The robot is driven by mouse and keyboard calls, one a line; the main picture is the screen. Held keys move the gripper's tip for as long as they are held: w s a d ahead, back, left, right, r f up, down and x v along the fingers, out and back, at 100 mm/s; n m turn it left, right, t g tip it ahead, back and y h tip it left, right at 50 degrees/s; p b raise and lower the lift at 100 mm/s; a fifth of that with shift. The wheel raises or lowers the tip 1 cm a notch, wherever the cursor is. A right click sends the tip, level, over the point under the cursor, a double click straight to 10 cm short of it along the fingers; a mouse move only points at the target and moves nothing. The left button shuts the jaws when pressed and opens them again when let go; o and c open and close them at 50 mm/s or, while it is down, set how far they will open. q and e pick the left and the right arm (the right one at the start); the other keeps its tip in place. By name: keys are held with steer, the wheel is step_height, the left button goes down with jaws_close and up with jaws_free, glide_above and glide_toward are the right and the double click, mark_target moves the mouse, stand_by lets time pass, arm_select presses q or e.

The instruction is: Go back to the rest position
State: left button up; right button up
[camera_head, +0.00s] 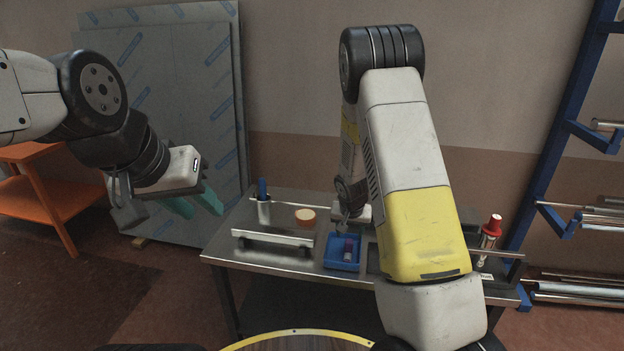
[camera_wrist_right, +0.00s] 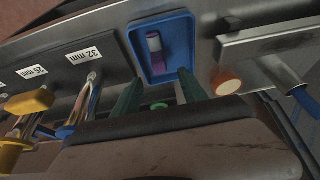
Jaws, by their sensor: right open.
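My left gripper (camera_head: 195,204), with teal fingers, hangs in the air left of the metal table (camera_head: 270,256). Its fingers look apart and nothing shows between them. My right arm reaches over the table, and its gripper is mostly hidden behind the arm in the head view. In the right wrist view the green fingers of my right gripper (camera_wrist_right: 160,92) are spread and empty. They point toward a blue tray (camera_wrist_right: 134,58), which also shows in the head view (camera_head: 331,263). A purple and white cylinder (camera_wrist_right: 156,56) lies in the tray, apart from the fingers.
A blue rack (camera_head: 556,135) stands at the right, an orange table (camera_head: 45,190) at the left, wrapped sheets (camera_head: 185,80) behind.

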steer(key=s+r+y, duration=0.1)
steer(key=s+r, duration=0.3)
steer(key=r, duration=0.4)
steer(key=s+a+r+t, duration=0.1)
steer(key=s+r, duration=0.3)
steer(key=r, duration=0.3)
steer(key=s+r+y, duration=0.1)
steer(key=s+r, duration=0.3)
steer(key=r, duration=0.4)
steer(key=s+a+r+n, duration=0.1)
steer(key=s+r, duration=0.2)
steer(key=s, duration=0.3)
steer(key=s+a+r+n+y, duration=0.1)
steer(key=s+r, duration=0.2)
steer(key=s, duration=0.3)
steer(key=s+a+r+n, duration=0.1)
steer(key=s+r, duration=0.2)
steer(key=s, duration=0.3)
steer(key=shift+s+n+t, duration=0.15)
steer(key=shift+n+t, duration=0.25)
steer(key=shift+d, duration=0.15)
